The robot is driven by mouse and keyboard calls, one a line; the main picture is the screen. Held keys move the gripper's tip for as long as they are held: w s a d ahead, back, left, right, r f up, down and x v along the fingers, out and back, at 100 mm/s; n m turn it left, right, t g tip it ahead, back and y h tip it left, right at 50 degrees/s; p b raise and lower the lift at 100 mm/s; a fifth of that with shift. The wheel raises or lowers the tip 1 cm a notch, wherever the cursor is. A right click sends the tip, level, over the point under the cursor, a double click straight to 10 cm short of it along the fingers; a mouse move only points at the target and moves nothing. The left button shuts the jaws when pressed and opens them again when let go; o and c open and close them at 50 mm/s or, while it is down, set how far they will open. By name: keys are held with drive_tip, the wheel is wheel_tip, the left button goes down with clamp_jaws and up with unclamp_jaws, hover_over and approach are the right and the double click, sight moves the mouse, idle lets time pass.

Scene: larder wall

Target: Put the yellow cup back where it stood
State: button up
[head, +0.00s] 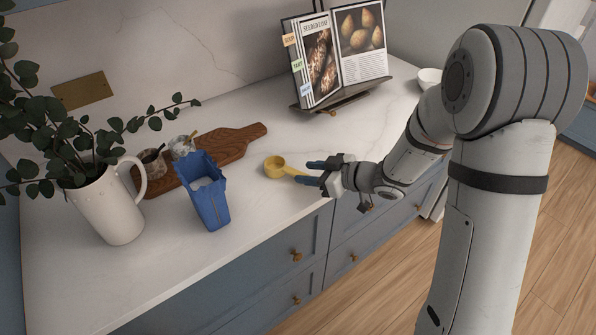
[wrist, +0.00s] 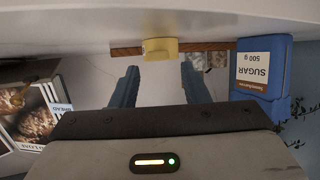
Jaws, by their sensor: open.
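The yellow cup (head: 273,167) is a scoop with a short handle. It rests on the white marble counter right of the wooden board, its handle pointing toward my gripper. My gripper (head: 307,172) is open, low over the counter, with its blue fingers at the handle's end. In the wrist view, which is upside down, the cup (wrist: 160,49) appears beyond and between the two spread fingertips (wrist: 160,68). I cannot tell whether the fingers touch the handle. An open blue sugar bag (head: 207,202) with white contents stands left of the cup.
A wooden board (head: 228,148) with two small jars (head: 182,146) lies behind the bag. A white jug (head: 110,208) with leafy branches stands at left. A cookbook on a stand (head: 338,60) and a white bowl (head: 429,78) are at the back. Counter around the cup is clear.

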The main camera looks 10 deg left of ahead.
drive_tip(key=d+r+m+t+h, duration=0.2)
drive_tip(key=d+r+m+h, duration=0.15)
drive_tip(key=d, duration=0.45)
drive_tip(key=d+r+m+t+h, duration=0.25)
drive_tip(key=d+h, duration=0.25)
drive_tip(key=d, duration=0.3)
drive_tip(key=d+r+m+t+h, duration=0.1)
drive_tip(key=d+r+m+h, duration=0.25)
drive_tip(key=d, duration=0.45)
drive_tip(key=s+d+r+m+g, duration=0.1)
drive_tip(key=s+m+g, duration=0.4)
drive_tip(key=s, duration=1.5)
drive_tip(key=shift+s+r+g+h, duration=0.2)
drive_tip(key=shift+g+h, duration=0.2)
drive_tip(key=shift+g, duration=0.55)
